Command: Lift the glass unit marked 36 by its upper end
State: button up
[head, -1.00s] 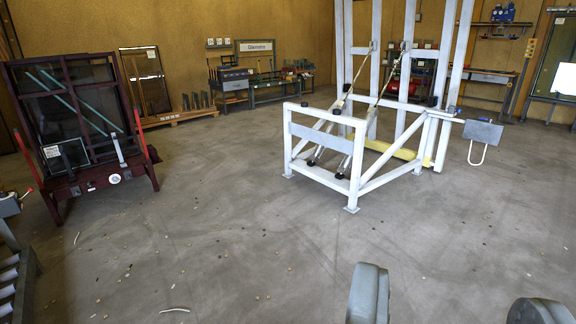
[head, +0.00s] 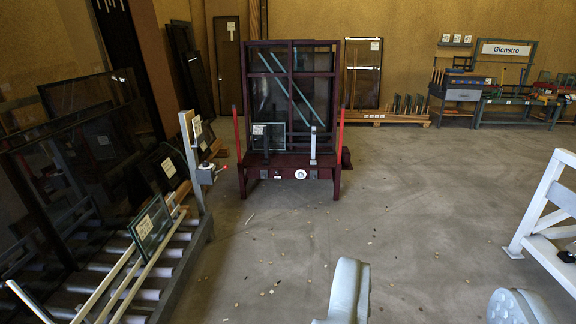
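I cannot read the number 36 on any label. A small glass unit (head: 152,228) with a pale label leans on the roller rack at the left front. Another small labelled glass unit (head: 267,138) stands on the dark red trolley (head: 290,160) straight ahead. Further labelled panes stand behind the rack and along the back wall, their numbers too small to tell. My gripper (head: 432,298) shows at the bottom of the view, its two fingers wide apart with only bare floor between them. It is well away from all the glass.
The roller rack (head: 180,275) with a grey post and control box (head: 207,174) fills the left. A white steel frame (head: 548,215) stands at the right edge. Workbenches (head: 500,98) line the back right. The concrete floor (head: 420,190) between is open, with small scattered debris.

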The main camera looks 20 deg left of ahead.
aim_at(149, 229)
jog(key=i+j+u, duration=0.1)
jog(key=i+u, duration=0.15)
jog(key=i, duration=0.6)
jog(key=i+u, duration=0.3)
jog(key=i, duration=0.5)
jog(key=i+u, duration=0.7)
jog(key=i+l+u, duration=0.35)
jog(key=i+j+u, duration=0.15)
jog(key=i+u, duration=0.6)
